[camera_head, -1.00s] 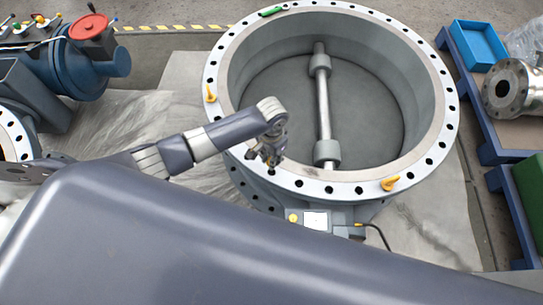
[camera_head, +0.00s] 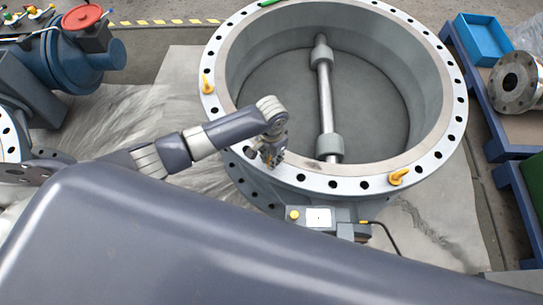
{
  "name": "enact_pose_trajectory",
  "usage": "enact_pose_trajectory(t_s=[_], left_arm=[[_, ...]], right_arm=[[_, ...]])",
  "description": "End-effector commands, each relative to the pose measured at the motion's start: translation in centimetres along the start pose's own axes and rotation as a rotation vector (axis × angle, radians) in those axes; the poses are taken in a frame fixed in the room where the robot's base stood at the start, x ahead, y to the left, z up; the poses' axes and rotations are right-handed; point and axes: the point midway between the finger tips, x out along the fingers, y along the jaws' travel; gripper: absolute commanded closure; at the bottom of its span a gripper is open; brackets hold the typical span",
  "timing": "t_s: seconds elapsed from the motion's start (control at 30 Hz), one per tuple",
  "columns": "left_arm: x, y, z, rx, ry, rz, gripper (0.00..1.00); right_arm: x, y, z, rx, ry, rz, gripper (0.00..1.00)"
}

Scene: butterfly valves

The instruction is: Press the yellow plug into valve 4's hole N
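A large grey round valve body (camera_head: 229,165) lies open side up, with a pale flange ring full of dark bolt holes. A yellow plug (camera_head: 207,84) stands upright on the flange's left side. Another yellow plug (camera_head: 398,177) sits tilted on the front right of the flange. My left gripper (camera_head: 270,160) points down over the front left part of the flange, close to the holes. It is too small and dark to tell whether its fingers are open or hold anything. Hole letters and valve numbers are not readable. My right gripper is not in view.
A grey box with a yellow button (camera_head: 293,215) and a cable stands before the valve. A blue valve with a red handwheel (camera_head: 82,18) is at upper left. A blue bin (camera_head: 482,38) and a metal flanged part (camera_head: 515,83) are at right. A smooth grey shape hides the foreground.

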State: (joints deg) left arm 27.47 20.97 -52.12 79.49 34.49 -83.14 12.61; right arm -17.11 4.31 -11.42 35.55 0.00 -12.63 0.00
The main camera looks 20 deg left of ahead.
Motion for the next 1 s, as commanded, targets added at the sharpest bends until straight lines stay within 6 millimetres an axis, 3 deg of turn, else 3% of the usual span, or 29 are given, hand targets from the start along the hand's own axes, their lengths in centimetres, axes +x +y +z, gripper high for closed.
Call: enact_pose_trajectory(t_s=[1.0], left_arm=[[0.27, 0.04, 0.03, 0.000, 0.000, 0.000, 0.92]], right_arm=[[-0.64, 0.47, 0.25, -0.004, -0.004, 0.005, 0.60]])
